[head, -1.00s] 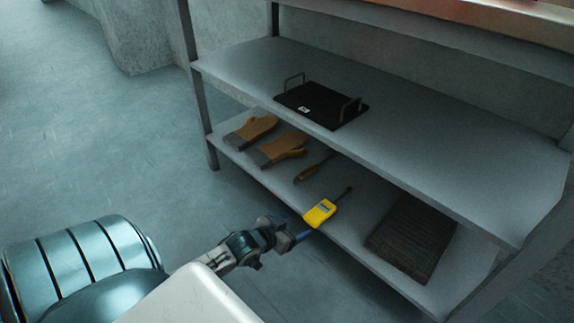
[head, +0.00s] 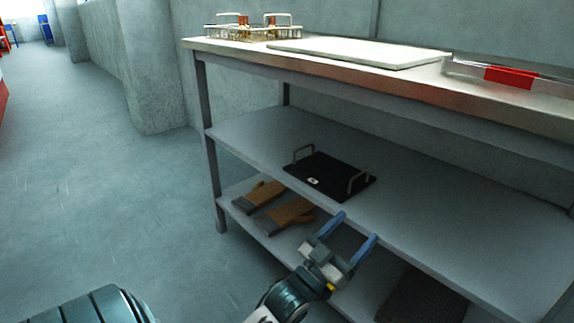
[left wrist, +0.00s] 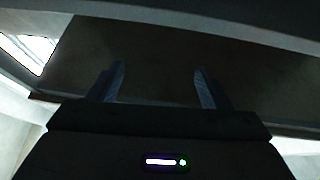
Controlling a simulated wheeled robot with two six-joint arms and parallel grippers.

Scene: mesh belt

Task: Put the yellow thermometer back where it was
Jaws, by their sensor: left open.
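The yellow thermometer is almost wholly hidden in the head view; only a small yellow patch (head: 331,288) shows beside my left wrist, over the lower shelf (head: 235,190). My left gripper (head: 357,231) is open, with its two blue fingers apart and nothing seen between them. It is in front of the shelf rack, overlapping the middle shelf's front edge in the picture. In the left wrist view the open fingers (left wrist: 159,88) point at a dark surface, and no thermometer shows there. My right gripper is not in view.
Two brown gloves (head: 290,213) lie on the lower shelf, with a dark ribbed mat (head: 420,298) at its right. A black tray with handles (head: 330,177) is on the middle shelf (head: 440,205). The worktop (head: 235,47) holds a wire rack (head: 252,32) and a white board (head: 355,53).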

